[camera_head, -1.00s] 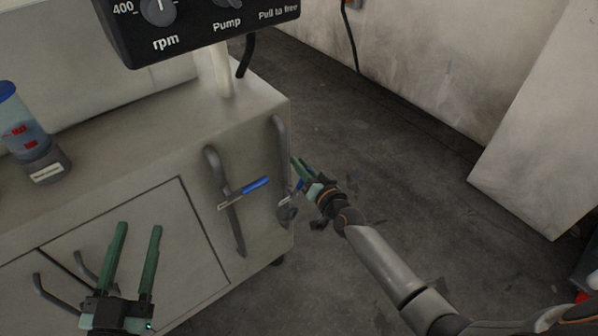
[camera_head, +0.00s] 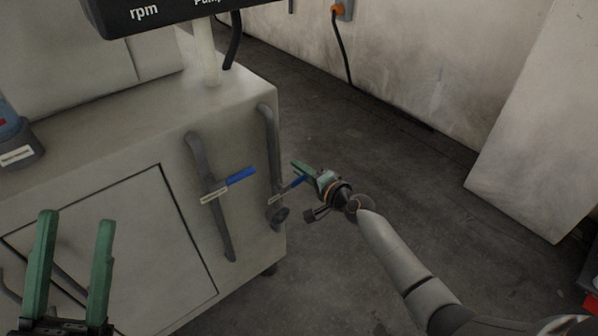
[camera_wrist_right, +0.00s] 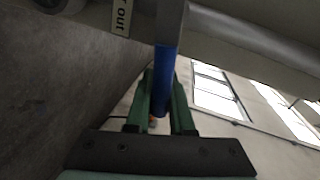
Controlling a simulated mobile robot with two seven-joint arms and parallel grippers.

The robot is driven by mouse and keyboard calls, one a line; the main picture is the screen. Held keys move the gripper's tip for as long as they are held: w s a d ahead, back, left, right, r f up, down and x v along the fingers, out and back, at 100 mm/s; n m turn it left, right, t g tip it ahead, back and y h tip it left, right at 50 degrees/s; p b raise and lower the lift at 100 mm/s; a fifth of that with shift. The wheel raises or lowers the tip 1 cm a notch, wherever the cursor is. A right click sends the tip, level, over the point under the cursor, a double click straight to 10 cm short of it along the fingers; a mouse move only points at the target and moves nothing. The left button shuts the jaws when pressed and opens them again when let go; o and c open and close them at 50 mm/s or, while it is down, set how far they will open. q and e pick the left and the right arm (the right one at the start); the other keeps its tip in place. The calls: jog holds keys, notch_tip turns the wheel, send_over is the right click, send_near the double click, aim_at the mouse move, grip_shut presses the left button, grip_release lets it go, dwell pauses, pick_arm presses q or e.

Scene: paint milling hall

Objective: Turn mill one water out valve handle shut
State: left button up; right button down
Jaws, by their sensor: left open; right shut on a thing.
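Two grey pipes run down the cabinet side, each with a blue-gripped valve handle. The water out valve handle (camera_head: 298,182) is on the pipe at the cabinet corner and points up to the right. In the right wrist view the blue handle (camera_wrist_right: 164,78) lies between the green fingers, beside a label (camera_wrist_right: 122,17) reading "OUT", its start cut off. My right gripper (camera_head: 301,171) is shut on this handle; its fingers (camera_wrist_right: 162,90) flank it. The other valve handle (camera_head: 240,177) is on the left pipe, untouched. My left gripper (camera_head: 77,222) is open and empty before the cabinet door.
The mill cabinet (camera_head: 140,130) fills the left, with a black control panel (camera_head: 165,12) above it. A container (camera_head: 15,145) stands on its top at the left edge. Bare floor (camera_head: 360,150) lies right of the cabinet, up to a pale wall.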

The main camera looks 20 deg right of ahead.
jog(key=shift+f+m+y+b, duration=0.3)
jog(key=shift+f+m+b, duration=0.3)
jog(key=shift+f+m, duration=0.2)
jog(key=c, duration=0.8)
grip_release()
jog(key=shift+r, duration=0.1)
jog(key=shift+s, duration=0.15)
jog(key=p+v, duration=0.3)
jog(key=v, duration=0.9)
jog(key=shift+s+d+r, duration=0.1)
jog(key=shift+r, duration=0.05)
